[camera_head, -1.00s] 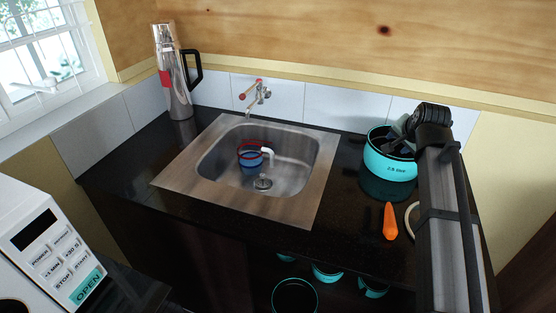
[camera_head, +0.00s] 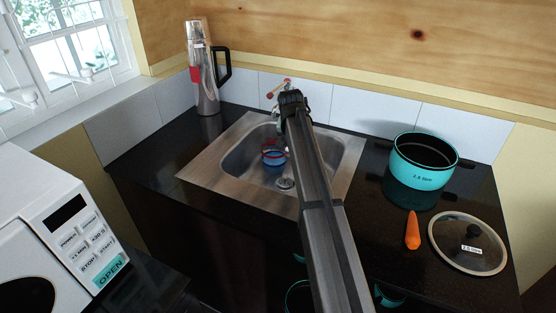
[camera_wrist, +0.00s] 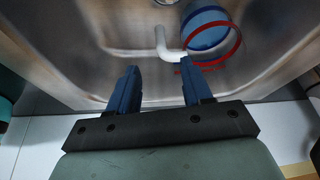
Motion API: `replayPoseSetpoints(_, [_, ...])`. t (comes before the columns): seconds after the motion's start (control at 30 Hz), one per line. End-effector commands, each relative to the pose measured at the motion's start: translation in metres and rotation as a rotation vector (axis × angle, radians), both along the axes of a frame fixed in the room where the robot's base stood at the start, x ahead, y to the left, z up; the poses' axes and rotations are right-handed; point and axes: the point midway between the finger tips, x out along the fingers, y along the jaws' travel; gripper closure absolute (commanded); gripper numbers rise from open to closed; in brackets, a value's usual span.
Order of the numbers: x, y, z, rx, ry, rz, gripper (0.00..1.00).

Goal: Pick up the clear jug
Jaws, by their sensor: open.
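A small jug (camera_head: 272,160) with a blue lower part, a red rim ring and a pale handle sits inside the metal sink basin. It looks partly see-through between the blue part and the ring. In the wrist view the jug (camera_wrist: 207,28) is at the top, right of centre, tilted in the picture, with its white handle to its left. My gripper (camera_wrist: 160,68) is open and empty, with its two blue fingers apart below the handle in the picture. The fingers do not appear to touch the jug. In the head view the fingertips are hidden behind my arm.
The sink (camera_head: 215,165) has a faucet (camera_head: 279,86) at the back. A tall shiny flask (camera_head: 203,70) with a black handle stands at the back left. A turquoise pot (camera_head: 421,178), an orange carrot-like item (camera_head: 412,231) and a glass lid (camera_head: 468,250) lie right. A microwave (camera_head: 75,235) stands front left.

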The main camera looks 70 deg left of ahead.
Motion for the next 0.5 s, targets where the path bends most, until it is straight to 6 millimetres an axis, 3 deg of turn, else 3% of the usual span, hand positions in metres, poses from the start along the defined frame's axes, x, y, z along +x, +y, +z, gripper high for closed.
replayPoseSetpoints(0.17, [0.002, 0.005, -0.014, -0.003, 0.0, 0.001, 0.5])
replayPoseSetpoints(0.5, [0.014, 0.023, -0.064, -0.002, 0.0, 0.001, 0.5])
